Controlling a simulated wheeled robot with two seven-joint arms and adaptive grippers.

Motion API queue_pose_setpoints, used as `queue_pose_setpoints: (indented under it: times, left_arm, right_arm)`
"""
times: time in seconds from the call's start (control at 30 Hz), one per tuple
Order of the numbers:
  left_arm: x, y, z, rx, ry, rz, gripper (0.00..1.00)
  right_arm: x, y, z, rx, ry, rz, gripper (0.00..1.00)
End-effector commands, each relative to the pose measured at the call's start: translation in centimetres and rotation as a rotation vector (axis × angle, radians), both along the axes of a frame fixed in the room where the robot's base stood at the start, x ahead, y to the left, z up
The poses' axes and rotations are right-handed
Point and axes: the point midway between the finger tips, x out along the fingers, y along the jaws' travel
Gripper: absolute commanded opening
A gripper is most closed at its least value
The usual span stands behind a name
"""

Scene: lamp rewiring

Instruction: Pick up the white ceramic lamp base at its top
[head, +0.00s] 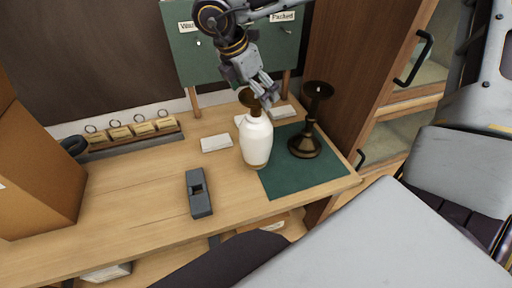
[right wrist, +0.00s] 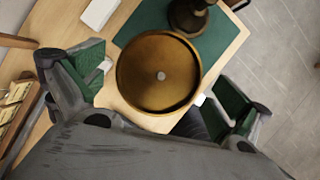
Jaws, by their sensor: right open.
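The white ceramic lamp base (head: 257,142) stands upright on the table at the left edge of the green mat. Its round brass-coloured top (head: 249,99) shows in the head view, partly behind my fingers. My right gripper (head: 268,92) is at this top. In the right wrist view the top (right wrist: 150,85) fills the space between the two open, green-padded fingers of the right gripper (right wrist: 160,72). Gaps show on both sides, with no clear contact. The white body is mostly hidden below the top in that view. My left gripper is not in view.
A dark bronze lamp base (head: 305,145) stands close by on the green mat (head: 325,172). White cards (head: 216,143) lie around. A grey tool (head: 198,193) lies in front. A green board (head: 185,60) stands behind, a wooden cabinet (head: 345,75) to the right.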

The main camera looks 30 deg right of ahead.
Motion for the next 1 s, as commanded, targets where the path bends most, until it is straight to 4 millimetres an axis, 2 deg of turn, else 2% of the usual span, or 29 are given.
queue_pose_setpoints:
  times: [0.23, 0.7, 0.77, 1.0]
  left_arm:
    - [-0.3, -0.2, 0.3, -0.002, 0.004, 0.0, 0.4]
    - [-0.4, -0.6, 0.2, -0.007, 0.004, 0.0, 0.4]
    - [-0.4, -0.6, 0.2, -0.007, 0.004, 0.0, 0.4]
    - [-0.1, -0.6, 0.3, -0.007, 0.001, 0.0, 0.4]
  right_arm:
    - [0.1, -0.7, -1.6, 0.002, 0.0, 0.0, 1.0]
    - [0.1, -0.7, -1.7, 0.001, 0.0, 0.0, 1.0]
    - [0.1, -0.7, -1.7, 0.001, 0.0, 0.0, 0.95]
    - [0.1, -0.7, -1.7, 0.0, 0.0, 0.0, 0.64]
